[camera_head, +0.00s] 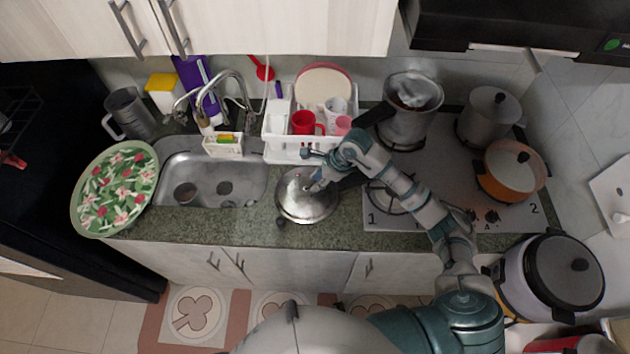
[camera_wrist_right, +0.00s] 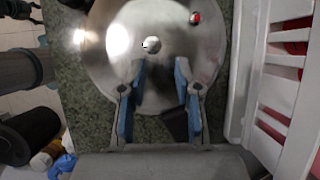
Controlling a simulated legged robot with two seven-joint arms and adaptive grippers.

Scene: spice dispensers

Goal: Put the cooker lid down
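The round silver cooker lid (camera_head: 300,207) is over the green counter between the sink and the stove, apparently lying flat on it. In the right wrist view the lid (camera_wrist_right: 110,70) shows a small central knob (camera_wrist_right: 152,45) and a red button (camera_wrist_right: 195,18). My right gripper (camera_head: 316,184) is above the lid. In the wrist view its two blue-padded fingers (camera_wrist_right: 161,70) stand apart with an empty gap, and the knob shows just beyond the tips. A dark handle piece (camera_wrist_right: 175,124) is partly hidden by a finger. My left gripper is out of view.
The sink (camera_head: 245,185) is left of the lid. A white dish rack (camera_head: 283,150) with cups stands behind it. An open silver cooker (camera_head: 409,125) and an orange pot (camera_head: 508,177) are on the stove (camera_head: 440,190). A floral tray (camera_head: 116,188) leans at left.

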